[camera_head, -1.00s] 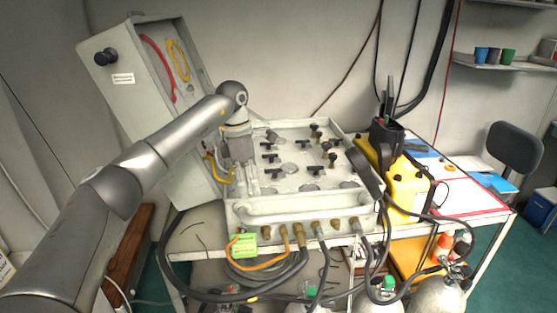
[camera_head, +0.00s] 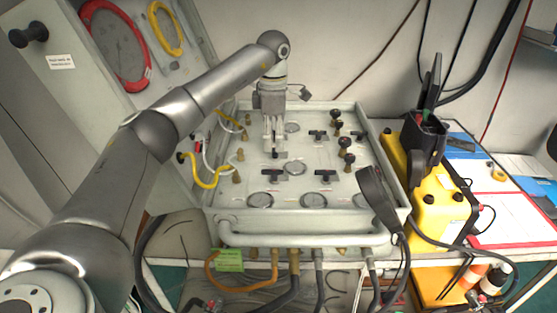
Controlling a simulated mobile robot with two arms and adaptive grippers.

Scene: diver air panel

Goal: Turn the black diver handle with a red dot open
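The diver air panel (camera_head: 226,197) lies in its open case on the table. Several black T-shaped handles sit on it: a front left one (camera_head: 272,173), a front right one (camera_head: 325,173), a back middle one (camera_head: 317,134) and a back right one (camera_head: 357,135). A black handle (camera_head: 276,155) shows right at the tips of my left gripper (camera_head: 273,150). That gripper points down with its fingers close together and partly hides this handle. I cannot tell whether they grip it. No red dot can be made out on any handle. My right gripper is out of view.
Black round knobs (camera_head: 345,143) on brass stems stand on the panel's right side. Round gauges (camera_head: 261,200) line its front. A black handset (camera_head: 377,188) hangs over its right front corner. A yellow case (camera_head: 440,211) stands to the right. Yellow hose (camera_head: 207,183) loops at the left.

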